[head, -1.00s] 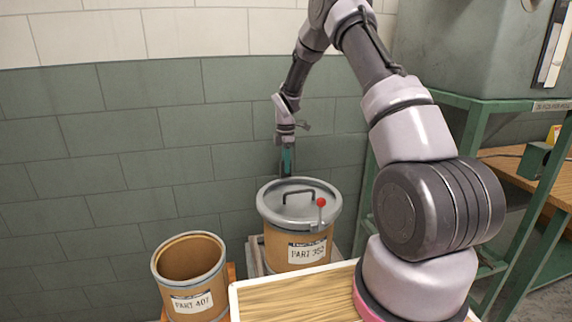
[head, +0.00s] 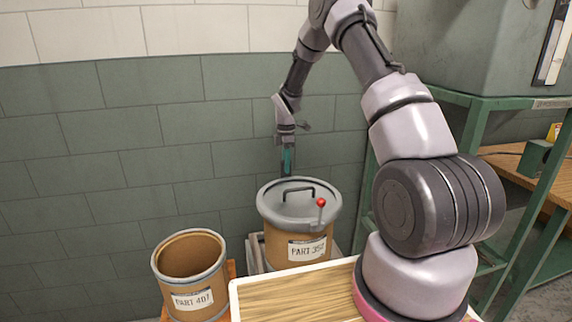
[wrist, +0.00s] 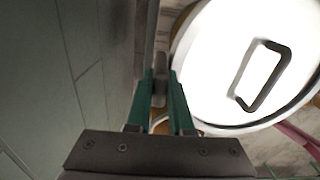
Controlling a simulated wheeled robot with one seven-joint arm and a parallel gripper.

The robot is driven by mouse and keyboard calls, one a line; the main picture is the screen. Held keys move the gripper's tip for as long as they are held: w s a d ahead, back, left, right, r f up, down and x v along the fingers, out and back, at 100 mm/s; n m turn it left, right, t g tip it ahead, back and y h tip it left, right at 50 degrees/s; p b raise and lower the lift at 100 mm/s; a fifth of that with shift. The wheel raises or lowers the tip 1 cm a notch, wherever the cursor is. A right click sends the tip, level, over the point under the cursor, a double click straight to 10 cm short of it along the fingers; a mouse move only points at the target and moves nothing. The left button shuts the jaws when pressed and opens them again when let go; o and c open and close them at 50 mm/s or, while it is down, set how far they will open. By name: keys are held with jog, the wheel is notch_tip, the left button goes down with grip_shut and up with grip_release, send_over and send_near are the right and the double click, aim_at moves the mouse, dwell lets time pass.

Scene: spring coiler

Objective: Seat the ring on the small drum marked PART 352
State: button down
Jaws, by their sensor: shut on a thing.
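The small drum (head: 283,247) is a tan cylinder with a white PART 352 label. A grey lid (head: 300,204) with a dark handle covers it; the lid shows bright in the wrist view (wrist: 225,70). The grey ring (head: 268,213) runs around the lid's rim, with a red-knobbed lever (head: 321,203) at its front right. My gripper (head: 288,173) points down at the drum's far edge. In the wrist view, its green fingers (wrist: 161,76) are close together around a narrow grey piece beside the lid, apparently the ring. Whether the ring sits fully down cannot be told.
An open, empty-looking drum marked PART 407 (head: 190,270) stands to the left. A wood-topped, white-edged surface (head: 290,295) lies in front. A green wall (head: 130,160) is close behind my gripper. A green metal frame (head: 480,135) stands at the right.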

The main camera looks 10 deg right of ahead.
dwell(0.3)
jog(key=shift+c, duration=0.8)
grip_release()
jog(key=shift+r, duration=0.1)
notch_tip(320, 180, up, 12)
dwell(1.1)
dwell(0.4)
